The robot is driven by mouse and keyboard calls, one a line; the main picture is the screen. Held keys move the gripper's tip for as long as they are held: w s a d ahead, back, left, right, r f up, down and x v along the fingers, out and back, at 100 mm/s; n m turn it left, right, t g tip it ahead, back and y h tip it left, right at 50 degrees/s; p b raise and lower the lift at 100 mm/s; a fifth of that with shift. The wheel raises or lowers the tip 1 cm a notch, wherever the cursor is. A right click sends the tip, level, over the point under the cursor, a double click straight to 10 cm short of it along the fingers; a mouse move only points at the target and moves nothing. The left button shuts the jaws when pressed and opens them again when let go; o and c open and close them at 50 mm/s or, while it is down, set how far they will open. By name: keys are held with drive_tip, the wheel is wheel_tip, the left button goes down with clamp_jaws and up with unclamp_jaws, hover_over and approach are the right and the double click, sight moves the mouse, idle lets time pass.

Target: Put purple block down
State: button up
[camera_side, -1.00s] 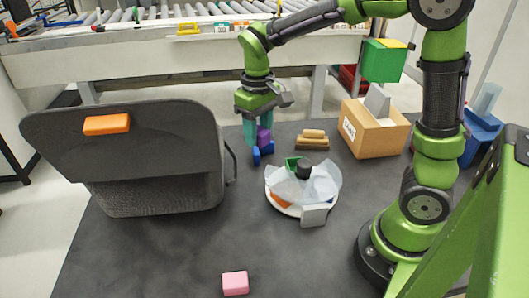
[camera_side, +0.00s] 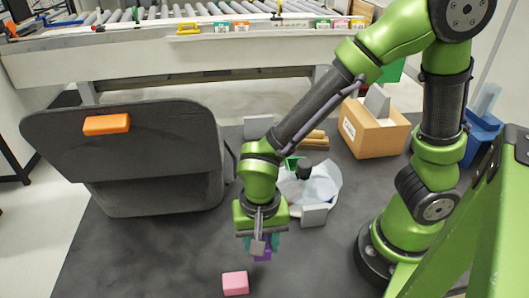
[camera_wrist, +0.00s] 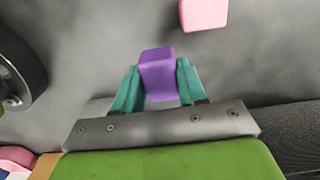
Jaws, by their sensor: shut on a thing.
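The purple block (camera_wrist: 157,75) is between the two teal fingers of my gripper (camera_wrist: 157,88) in the wrist view. In the side view the purple block (camera_side: 263,254) shows below my gripper (camera_side: 262,246), partly hidden by the fingers and a grey wrist part. My gripper is shut on it, low over the dark table near the front. I cannot tell whether the block touches the table. A pink block (camera_side: 235,283) lies on the table in front and a little left of it, and shows ahead of the fingers in the wrist view (camera_wrist: 204,13).
A grey panel with an orange block (camera_side: 107,124) on it stands at left. A round white container with clear flaps (camera_side: 325,185) is behind right of my gripper, a grey plate (camera_side: 314,215) at its front. A cardboard box (camera_side: 372,130) stands further back. The table (camera_side: 160,255) at front left is bare.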

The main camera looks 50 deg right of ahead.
hover_over(188, 266)
drive_tip(key=shift+f, duration=2.5)
drive_tip(key=shift+f, duration=0.2)
drive_tip(key=o, duration=1.1)
drive_tip(key=shift+c, duration=0.2)
drive_tip(key=shift+r, duration=0.15)
wheel_tip(188, 266, up, 12)
